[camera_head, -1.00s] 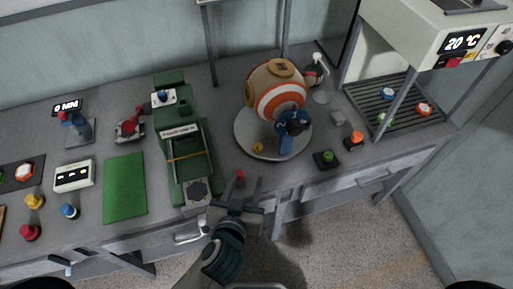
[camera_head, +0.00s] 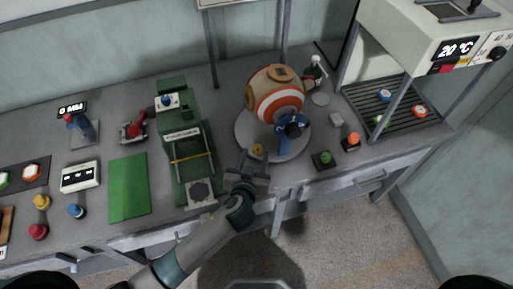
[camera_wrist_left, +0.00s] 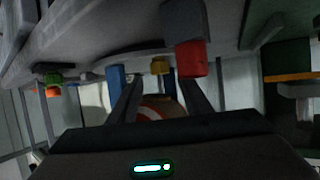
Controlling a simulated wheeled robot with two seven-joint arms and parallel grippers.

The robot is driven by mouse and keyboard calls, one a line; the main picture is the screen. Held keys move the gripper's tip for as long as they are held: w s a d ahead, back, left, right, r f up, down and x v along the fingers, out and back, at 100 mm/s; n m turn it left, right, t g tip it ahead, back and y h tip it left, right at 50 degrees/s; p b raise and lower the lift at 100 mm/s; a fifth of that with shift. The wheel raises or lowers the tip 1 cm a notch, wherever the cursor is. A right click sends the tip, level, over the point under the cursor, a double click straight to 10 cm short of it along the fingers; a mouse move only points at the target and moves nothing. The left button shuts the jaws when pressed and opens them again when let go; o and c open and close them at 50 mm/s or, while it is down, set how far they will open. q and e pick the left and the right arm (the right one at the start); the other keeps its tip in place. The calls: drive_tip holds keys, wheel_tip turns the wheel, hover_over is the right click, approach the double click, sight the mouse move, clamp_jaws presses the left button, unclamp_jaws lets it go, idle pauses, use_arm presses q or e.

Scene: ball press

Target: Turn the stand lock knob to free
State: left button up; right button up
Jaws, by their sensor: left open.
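The round grey stand (camera_head: 244,141) carries a white and orange striped ball (camera_head: 270,98) with a blue part (camera_head: 290,127) at its front. A small yellow knob (camera_head: 257,149) sits at the stand's front edge; I take it as the lock knob, and its setting is too small to read. My left gripper (camera_head: 254,161) is open and empty, just in front of the yellow knob. In the left wrist view the yellow knob (camera_wrist_left: 160,66) shows between the two finger lines, beyond the fingers. A red block (camera_wrist_left: 190,60) appears closer, beside the right-hand finger. My right gripper is not in view.
A green press-like device (camera_head: 173,137) stands left of the stand. A slatted tray (camera_head: 399,110) lies farther right. The table's front edge runs under my left arm.

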sight(259, 150)
use_arm(q)
drive_tip(key=shift+p+x, duration=0.35)
drive_tip(key=shift+x, duration=1.7)
drive_tip(key=c, duration=1.1)
drive_tip(key=shift+o, duration=0.2)
drive_tip(key=shift+d+f+n+y+b, duration=0.1)
drive_tip(key=shift+d+n+y+b, duration=0.2)
drive_tip(key=shift+b, duration=0.65)
drive_tip(key=n+y+b, duration=0.1)
drive_tip(key=b, duration=0.2)
drive_tip(key=shift+n+y, duration=0.3)
drive_tip(key=shift+y, duration=0.1)
drive_tip(key=shift+n+y+b, duration=0.4)
drive_tip(key=shift+y+b, duration=0.2)
drive_tip(key=shift+b, duration=0.25)
drive_tip(key=shift+r, duration=0.25)
